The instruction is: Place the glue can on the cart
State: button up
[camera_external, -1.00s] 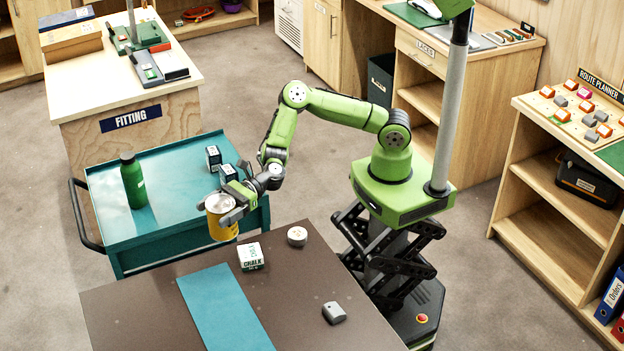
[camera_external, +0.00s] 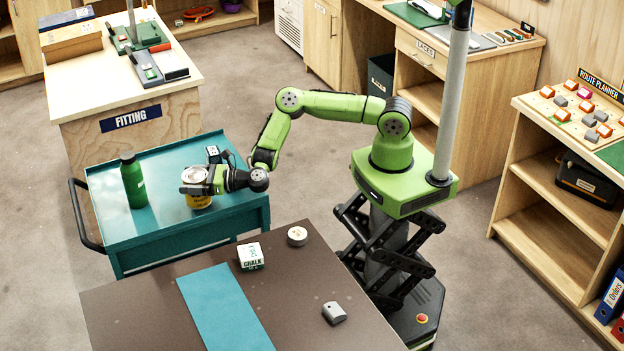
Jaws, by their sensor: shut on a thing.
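The glue can (camera_external: 199,201) is yellow with a pale grey top. My gripper (camera_external: 197,182) is shut on it near its top, and the fingers hide part of it. The can is upright over the right part of the teal cart (camera_external: 150,232). I cannot tell whether its bottom touches the cart's top. A green bottle (camera_external: 133,182) stands on the cart to the left of the can.
A small dark box (camera_external: 213,155) stands on the cart behind my gripper; my arm hides what is beside it. The brown table (camera_external: 290,290) in front holds a chalk box (camera_external: 250,257), a tape roll (camera_external: 297,236), a grey piece (camera_external: 334,313) and a blue mat (camera_external: 225,308).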

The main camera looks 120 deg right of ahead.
jog(key=shift+f, duration=0.95)
jog(key=shift+f, duration=0.1)
jog(key=o, duration=1.2)
jog(key=shift+f, duration=0.1)
